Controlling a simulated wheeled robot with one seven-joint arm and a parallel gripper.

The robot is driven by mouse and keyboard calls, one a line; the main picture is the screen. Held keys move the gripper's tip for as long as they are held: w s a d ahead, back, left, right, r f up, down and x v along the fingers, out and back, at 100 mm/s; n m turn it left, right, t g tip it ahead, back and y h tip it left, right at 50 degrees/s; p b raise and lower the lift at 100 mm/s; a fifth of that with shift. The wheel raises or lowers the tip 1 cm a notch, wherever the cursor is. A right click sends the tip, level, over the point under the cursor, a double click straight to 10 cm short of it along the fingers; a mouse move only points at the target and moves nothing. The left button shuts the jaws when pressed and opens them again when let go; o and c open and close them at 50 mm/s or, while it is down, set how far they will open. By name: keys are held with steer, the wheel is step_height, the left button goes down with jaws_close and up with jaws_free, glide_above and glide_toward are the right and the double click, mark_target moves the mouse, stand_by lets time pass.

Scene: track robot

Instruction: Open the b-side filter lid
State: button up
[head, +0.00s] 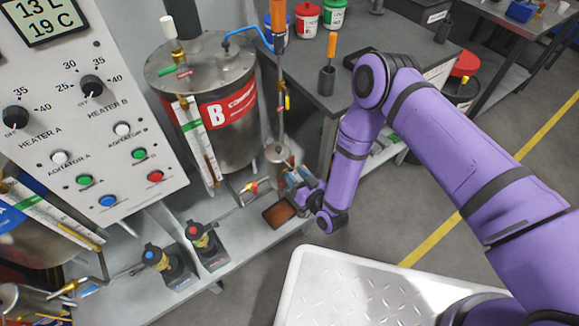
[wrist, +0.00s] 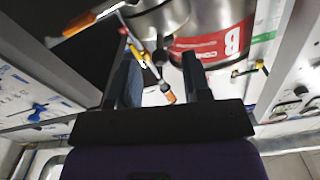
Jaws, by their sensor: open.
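The B-side filter appears in the head view as a small metal canister (head: 278,152) low at the right of the B tank, at the foot of a vertical pipe. Its lid seems to be the round top, which looks closed; its lower part is partly hidden by my wrist. My gripper (head: 296,178) is just below and right of the canister, its fingers small and partly hidden. In the wrist view my gripper (wrist: 160,80) is open, with no object held between its dark fingers. An orange-tipped valve handle (wrist: 170,97) shows in the gap, apparently beyond the fingers.
The B tank (head: 222,115) with a red label stands left of the canister. A dark workbench (head: 330,85) stands behind, close to my arm. A brown tray (head: 279,213) lies below the gripper. Two small pumps (head: 205,245) stand at the lower left. Grey floor is free at the right.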

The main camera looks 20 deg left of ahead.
mark_target(289, 166)
steer(key=shift+x, duration=2.05)
jaws_close()
